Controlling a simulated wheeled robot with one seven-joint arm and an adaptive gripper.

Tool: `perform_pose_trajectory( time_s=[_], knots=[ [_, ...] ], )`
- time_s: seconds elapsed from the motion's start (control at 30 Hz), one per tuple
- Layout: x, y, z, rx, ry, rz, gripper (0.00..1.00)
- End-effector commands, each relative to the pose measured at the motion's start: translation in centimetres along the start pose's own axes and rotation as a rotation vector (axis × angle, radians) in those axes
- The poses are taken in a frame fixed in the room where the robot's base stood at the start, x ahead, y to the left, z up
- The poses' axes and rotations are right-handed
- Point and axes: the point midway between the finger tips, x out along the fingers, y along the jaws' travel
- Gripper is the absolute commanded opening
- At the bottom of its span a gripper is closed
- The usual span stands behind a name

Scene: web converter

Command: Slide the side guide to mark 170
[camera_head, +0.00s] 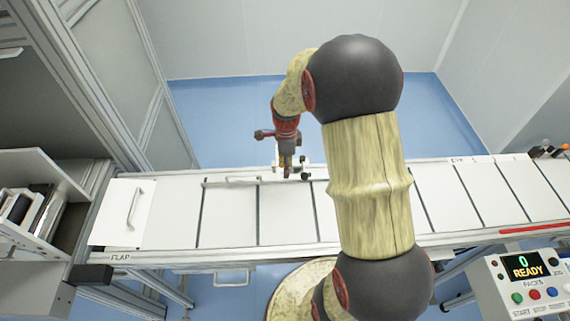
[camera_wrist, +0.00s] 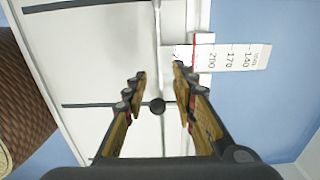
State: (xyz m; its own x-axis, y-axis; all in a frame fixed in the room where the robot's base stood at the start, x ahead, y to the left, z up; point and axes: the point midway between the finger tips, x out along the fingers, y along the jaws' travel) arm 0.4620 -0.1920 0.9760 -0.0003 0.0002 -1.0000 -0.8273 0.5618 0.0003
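The side guide (camera_head: 232,181) is a thin pale rail along the far side of the conveyor; in the wrist view it runs lengthwise (camera_wrist: 157,25). The white scale plate (camera_wrist: 236,56) carries marks including 200, 170 and 140. A white block with red edges (camera_wrist: 203,39) overlaps the plate's end beside 200. My gripper (camera_head: 287,172) is above the guide's right part; in the wrist view its fingers (camera_wrist: 160,78) are open and empty.
The white conveyor bed (camera_head: 285,215) has dark cross lines. A flap with a handle (camera_head: 133,209) is at its left end. A control panel (camera_head: 525,280) reading "0 READY" stands at the lower right. Blue floor (camera_head: 225,115) lies beyond the conveyor. My arm hides part of the bed.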

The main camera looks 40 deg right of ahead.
Motion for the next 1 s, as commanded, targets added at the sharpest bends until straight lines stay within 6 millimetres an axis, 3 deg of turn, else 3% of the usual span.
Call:
perform_pose_trajectory(
  time_s=[0.2,0.4,0.8,1.0],
  knots=[
    [3.6,0.1,0.0,-0.001,0.0,0.003,0.27],
    [5.6,0.0,0.0,-0.002,-0.001,0.001,0.27],
    [6.2,0.0,0.0,-0.003,-0.001,-0.001,0.27],
    [6.2,0.0,0.0,-0.003,-0.001,-0.001,0.16]
  ],
)
